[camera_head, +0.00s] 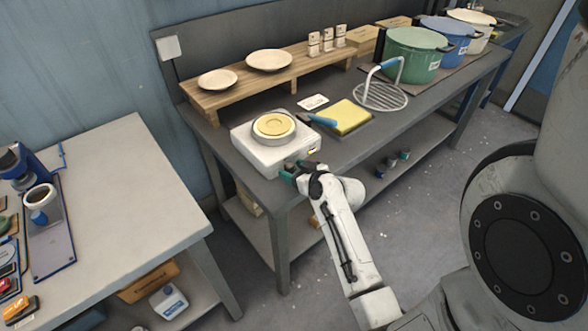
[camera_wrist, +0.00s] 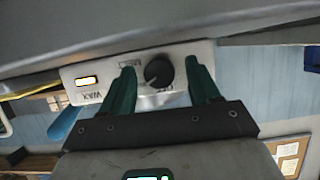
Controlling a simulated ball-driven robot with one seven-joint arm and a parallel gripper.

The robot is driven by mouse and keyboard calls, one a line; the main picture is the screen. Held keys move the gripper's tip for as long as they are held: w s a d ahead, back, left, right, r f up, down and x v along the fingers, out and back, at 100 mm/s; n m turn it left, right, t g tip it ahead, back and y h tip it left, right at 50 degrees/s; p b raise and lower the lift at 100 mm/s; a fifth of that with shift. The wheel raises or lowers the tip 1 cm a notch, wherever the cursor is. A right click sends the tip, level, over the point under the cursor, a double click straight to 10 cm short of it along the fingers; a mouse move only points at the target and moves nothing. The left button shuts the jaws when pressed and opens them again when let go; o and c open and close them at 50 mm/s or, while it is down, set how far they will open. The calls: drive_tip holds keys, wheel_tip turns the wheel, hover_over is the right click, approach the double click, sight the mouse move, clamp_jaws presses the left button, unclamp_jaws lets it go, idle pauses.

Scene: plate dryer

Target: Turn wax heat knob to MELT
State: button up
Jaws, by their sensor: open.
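The wax heater (camera_head: 275,143) is a white box with a round dish of yellow wax (camera_head: 273,125) on top. It stands at the near left end of the dark bench. The black round heat knob (camera_wrist: 159,71) is on its front panel, which shows upside down in the wrist view with the word WAX and a lit yellow display (camera_wrist: 87,81). My gripper (camera_wrist: 163,78) is open, with one green finger on each side of the knob. In the head view my gripper (camera_head: 300,170) is at the heater's front, and the knob is hidden.
A yellow block (camera_head: 352,117) and a blue-handled tool (camera_head: 322,119) lie right of the heater. A round wire rack (camera_head: 381,97) and a green pot (camera_head: 414,55) stand farther right. A wooden shelf (camera_head: 228,97) with plates is behind. A grey table (camera_head: 125,190) is at left.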

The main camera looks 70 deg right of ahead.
drive_tip(key=shift+w+d, duration=0.1)
drive_tip(key=shift+c, duration=0.2)
drive_tip(key=c, duration=1)
drive_tip(key=shift+d+f+m+t+y+b, duration=0.1)
drive_tip(key=shift+f+m+t+y+b, duration=0.15)
drive_tip(key=shift+m+y+b, duration=0.45)
drive_tip(key=shift+r+m+t+b, duration=0.15)
drive_tip(key=shift+m+t+b, duration=0.2)
drive_tip(key=shift+m, duration=0.45)
drive_tip(key=o, duration=1)
drive_tip(key=shift+o, duration=0.2)
